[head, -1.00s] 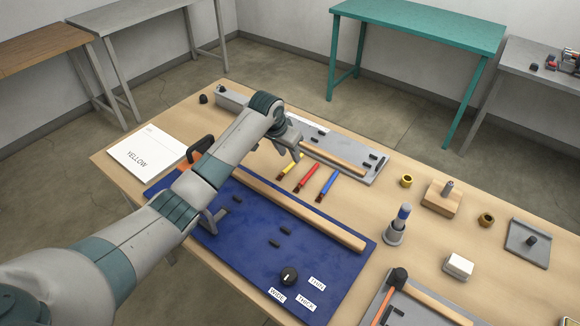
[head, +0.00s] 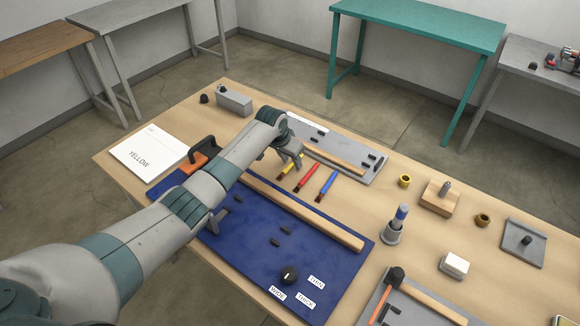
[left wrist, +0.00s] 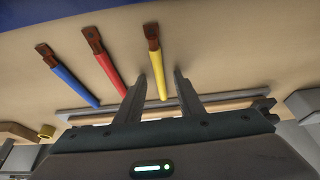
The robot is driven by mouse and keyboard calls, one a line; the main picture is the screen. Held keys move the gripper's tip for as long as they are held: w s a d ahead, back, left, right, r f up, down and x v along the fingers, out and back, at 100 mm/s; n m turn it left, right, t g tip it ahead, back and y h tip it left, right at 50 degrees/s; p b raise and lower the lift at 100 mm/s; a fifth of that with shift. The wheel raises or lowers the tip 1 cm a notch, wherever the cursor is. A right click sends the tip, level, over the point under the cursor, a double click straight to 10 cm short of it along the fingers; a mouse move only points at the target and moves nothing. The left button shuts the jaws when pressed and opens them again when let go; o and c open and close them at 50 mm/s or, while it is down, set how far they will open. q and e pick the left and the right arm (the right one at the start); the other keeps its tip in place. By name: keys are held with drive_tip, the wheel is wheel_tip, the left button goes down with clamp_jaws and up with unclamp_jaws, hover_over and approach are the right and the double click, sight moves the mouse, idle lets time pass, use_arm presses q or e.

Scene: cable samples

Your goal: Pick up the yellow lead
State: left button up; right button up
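The yellow lead (head: 289,168) lies on the table, left of the red lead (head: 306,177) and the blue lead (head: 328,186). My left gripper (head: 285,163) is over the yellow lead in the head view and hides part of it. In the left wrist view my left gripper (left wrist: 156,80) is open, its two fingers on either side of the yellow lead (left wrist: 158,70), with the brown end sticking out past the fingertips. I cannot tell whether the fingers touch it. The red lead (left wrist: 103,62) lies just outside one finger. My right gripper is not in view.
A blue mat (head: 240,265) with a wooden strip (head: 300,211) lies in front of the leads. A grey board (head: 365,177) lies behind them. A sheet reading YELLOW (head: 145,147) is at left. A grey stand (head: 393,232) is at right.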

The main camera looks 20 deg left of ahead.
sight(291, 164)
use_arm(q)
drive_tip(key=shift+c, duration=0.3)
clamp_jaws()
drive_tip(key=shift+r+b, duration=0.45)
drive_tip(key=shift+r, duration=0.35)
wheel_tip(291, 164, up, 3)
drive_tip(key=shift+w+f+b, duration=0.1)
drive_tip(key=shift+f+b, duration=0.1)
drive_tip(key=shift+b, duration=0.45)
drive_tip(key=s+d+r+b, duration=0.3)
drive_tip(key=d+r, duration=0.4)
drive_tip(key=d, duration=0.4)
drive_tip(key=shift+s, duration=0.7)
